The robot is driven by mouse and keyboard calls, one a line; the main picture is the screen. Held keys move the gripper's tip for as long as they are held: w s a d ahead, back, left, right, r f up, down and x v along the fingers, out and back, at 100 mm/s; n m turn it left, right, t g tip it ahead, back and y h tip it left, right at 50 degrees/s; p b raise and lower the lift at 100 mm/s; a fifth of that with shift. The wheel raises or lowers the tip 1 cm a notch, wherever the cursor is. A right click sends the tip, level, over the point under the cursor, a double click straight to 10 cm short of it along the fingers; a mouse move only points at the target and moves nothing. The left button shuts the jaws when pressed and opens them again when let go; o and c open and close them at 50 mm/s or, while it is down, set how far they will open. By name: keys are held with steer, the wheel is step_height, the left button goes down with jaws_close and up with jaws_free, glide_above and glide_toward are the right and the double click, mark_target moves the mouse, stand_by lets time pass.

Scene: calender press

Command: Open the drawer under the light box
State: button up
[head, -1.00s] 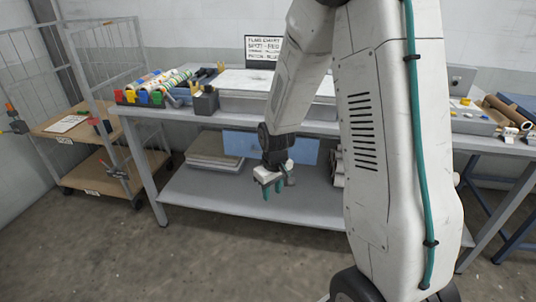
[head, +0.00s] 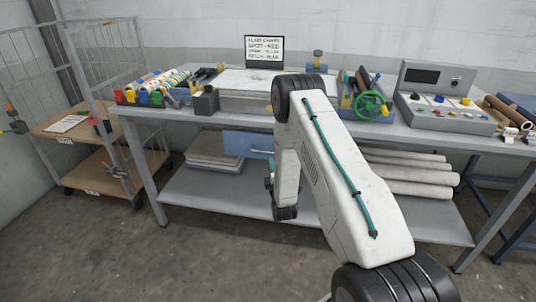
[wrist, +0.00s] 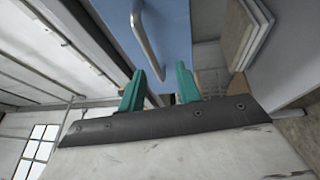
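The light box (head: 240,82) is a pale flat box on the workbench. The blue drawer (head: 236,143) hangs beneath the bench top below it, and its front looks shut. Its right part is hidden by my arm. The pale bar handle (head: 262,151) shows partly in the head view. In the wrist view, the drawer front (wrist: 178,22) and handle (wrist: 146,32) lie beyond my gripper (wrist: 160,70). Its two teal fingers are apart. One end of the handle appears between the fingertips; I cannot tell whether they touch. My gripper is mostly hidden in the head view.
The lower shelf (head: 220,197) holds a stack of boards (head: 214,148) at left and several pale rolls (head: 415,172) at right. A wire cart (head: 95,135) stands left of the bench. The floor in front is clear.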

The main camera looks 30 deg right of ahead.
mark_target(268, 153)
steer(key=shift+n, duration=0.4)
steer(key=x, duration=0.4)
steer(key=r+x, duration=0.1)
steer(key=x, duration=0.2)
steer(key=shift+w+r, duration=0.25)
steer(key=shift+w, duration=0.05)
jaws_close()
